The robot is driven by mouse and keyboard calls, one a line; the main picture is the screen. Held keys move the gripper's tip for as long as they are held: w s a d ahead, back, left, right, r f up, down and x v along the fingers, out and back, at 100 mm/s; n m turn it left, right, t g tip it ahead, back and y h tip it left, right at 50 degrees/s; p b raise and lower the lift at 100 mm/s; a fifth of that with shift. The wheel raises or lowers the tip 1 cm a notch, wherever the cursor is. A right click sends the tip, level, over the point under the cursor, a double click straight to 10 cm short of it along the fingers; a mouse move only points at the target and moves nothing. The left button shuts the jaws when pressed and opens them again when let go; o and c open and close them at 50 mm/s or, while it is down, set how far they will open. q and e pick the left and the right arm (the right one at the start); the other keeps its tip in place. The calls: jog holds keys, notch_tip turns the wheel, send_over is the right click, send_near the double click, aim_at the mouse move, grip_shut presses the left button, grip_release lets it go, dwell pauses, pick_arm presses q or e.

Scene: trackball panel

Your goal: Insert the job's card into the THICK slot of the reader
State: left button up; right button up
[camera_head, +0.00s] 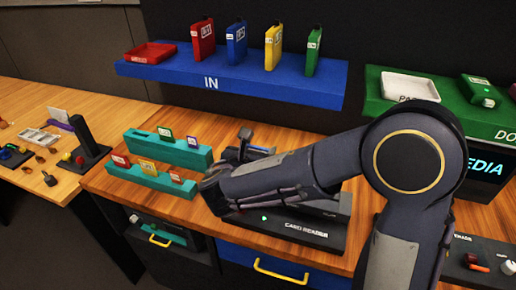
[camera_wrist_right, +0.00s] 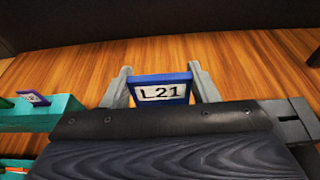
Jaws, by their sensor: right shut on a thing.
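My right gripper (camera_wrist_right: 160,72) is shut on a blue card (camera_wrist_right: 178,78) with a white label reading L21, seen in the right wrist view with a grey finger on each side. In the head view my right arm reaches left across the dark card reader (camera_head: 310,234), whose front lettering and small green light show. The arm covers much of the reader, and its slots are hidden. The held card cannot be made out in the head view. My left gripper is not in view.
Teal racks (camera_head: 140,178) with several small cards stand left of the reader. A blue IN shelf (camera_head: 180,76) behind holds a red tray (camera_head: 150,52) and several upright coloured cases. A green shelf (camera_head: 385,106) with a white tray (camera_head: 410,84) is at right. Bare wood lies behind the held card.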

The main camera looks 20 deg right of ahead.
jog(key=shift+f+b, duration=1)
jog(key=shift+f, duration=0.55)
jog(key=shift+f, duration=0.15)
dwell(0.5)
jog(key=shift+f+b, duration=0.35)
jog(key=shift+b, duration=0.15)
jog(key=shift+f+b, duration=1.9)
jog(key=shift+f, duration=0.4)
jog(key=o, duration=1.1)
jog(key=shift+r, duration=0.1)
jog(key=v, duration=0.8)
jog(key=shift+w, duration=0.1)
